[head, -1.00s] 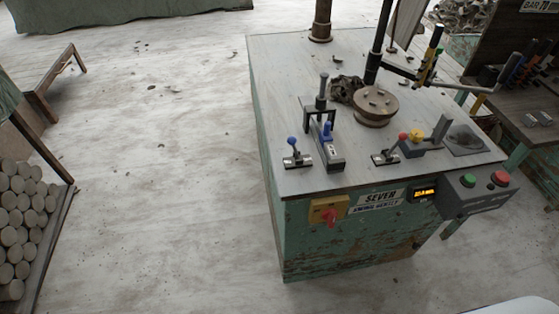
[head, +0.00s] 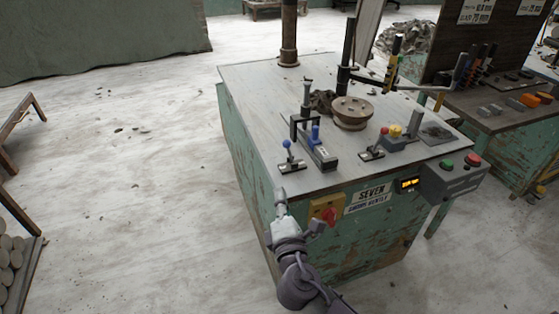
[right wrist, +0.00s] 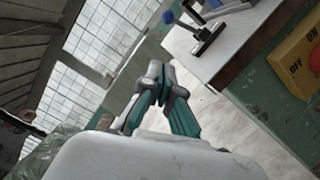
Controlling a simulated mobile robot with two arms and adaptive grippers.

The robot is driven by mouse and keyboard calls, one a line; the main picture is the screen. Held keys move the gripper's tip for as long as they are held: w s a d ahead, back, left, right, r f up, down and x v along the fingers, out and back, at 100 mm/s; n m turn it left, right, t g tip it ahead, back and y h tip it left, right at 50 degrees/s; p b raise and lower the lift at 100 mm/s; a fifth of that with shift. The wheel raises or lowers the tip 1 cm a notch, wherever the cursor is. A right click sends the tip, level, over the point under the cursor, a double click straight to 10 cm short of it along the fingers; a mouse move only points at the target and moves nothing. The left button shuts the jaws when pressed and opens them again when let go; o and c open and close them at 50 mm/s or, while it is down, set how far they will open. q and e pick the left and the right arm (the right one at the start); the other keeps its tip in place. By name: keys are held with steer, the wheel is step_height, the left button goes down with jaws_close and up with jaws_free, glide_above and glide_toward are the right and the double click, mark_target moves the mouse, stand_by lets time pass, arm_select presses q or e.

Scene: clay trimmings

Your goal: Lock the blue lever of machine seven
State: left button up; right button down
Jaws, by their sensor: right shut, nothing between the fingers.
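Machine seven (head: 372,190) is a green, worn cabinet with a grey top and a "SEVEN" label. Near its front left corner a blue-knobbed lever (head: 287,146) stands tilted on a small flat plate. Behind it to the right, a second blue-knobbed lever (head: 315,133) sits on a block with a black clamp frame. My right gripper (head: 279,191) is shut and empty, just in front of the table's front left edge, below the first lever and apart from it. In the right wrist view, its closed fingers (right wrist: 161,72) are below the blue knob (right wrist: 168,17). My left gripper is out of view.
A yellow switch box with a red knob (head: 327,209) is on the cabinet front, close right of my arm. Red and yellow knobs (head: 393,131) and a button box (head: 453,178) are farther right.

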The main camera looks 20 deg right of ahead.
steer(key=shift+w+d, duration=0.1)
steer(key=shift+w, duration=0.05)
steer(key=w+d, duration=0.1)
steer(key=w, duration=0.2)
steer(key=w+d+r+p, duration=0.1)
steer(key=w, duration=0.3)
steer(key=w+d+p, duration=0.1)
steer(key=w, duration=0.3)
steer(key=shift+w+d+r, duration=0.15)
steer(key=shift+d+r, duration=0.1)
steer(key=shift+r, duration=0.05)
steer(key=shift+w+d+r, duration=0.1)
steer(key=shift+w+d, duration=0.25)
steer(key=shift+d, duration=0.15)
